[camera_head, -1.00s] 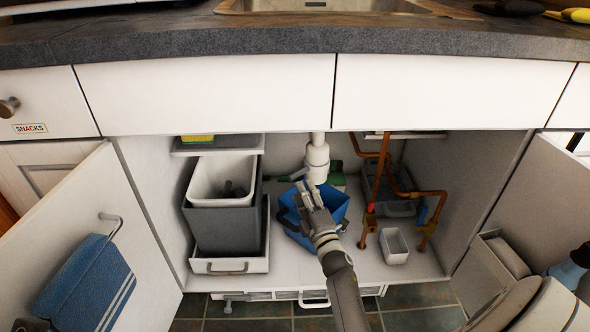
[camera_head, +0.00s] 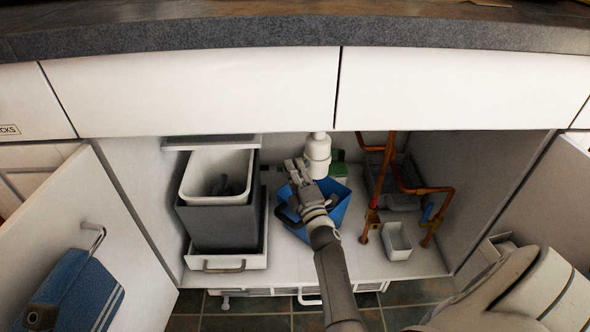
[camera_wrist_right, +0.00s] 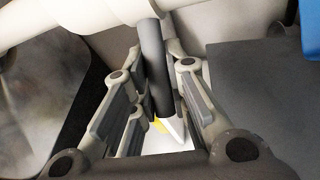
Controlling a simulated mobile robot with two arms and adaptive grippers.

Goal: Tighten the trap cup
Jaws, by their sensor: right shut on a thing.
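The white trap cup (camera_head: 317,152) hangs under the sink in the open cabinet. My right gripper (camera_head: 297,170) is just left of it, with the fingers pointing up. In the right wrist view, my right gripper (camera_wrist_right: 160,115) is shut on a dark rod (camera_wrist_right: 154,70), whose lower end shows white and yellow. A white pipe (camera_wrist_right: 80,18) crosses the top of that view. I cannot tell whether the gripper touches the trap cup. A dark part at the lower left edge of the head view seems to be my left gripper (camera_head: 38,318), mostly cut off.
A blue bucket (camera_head: 332,208) stands below the trap. A grey bin (camera_head: 218,222) with a white inner bin is left. Copper pipes (camera_head: 390,165) and a small white container (camera_head: 397,240) are right. A blue towel (camera_head: 80,290) hangs on the left door.

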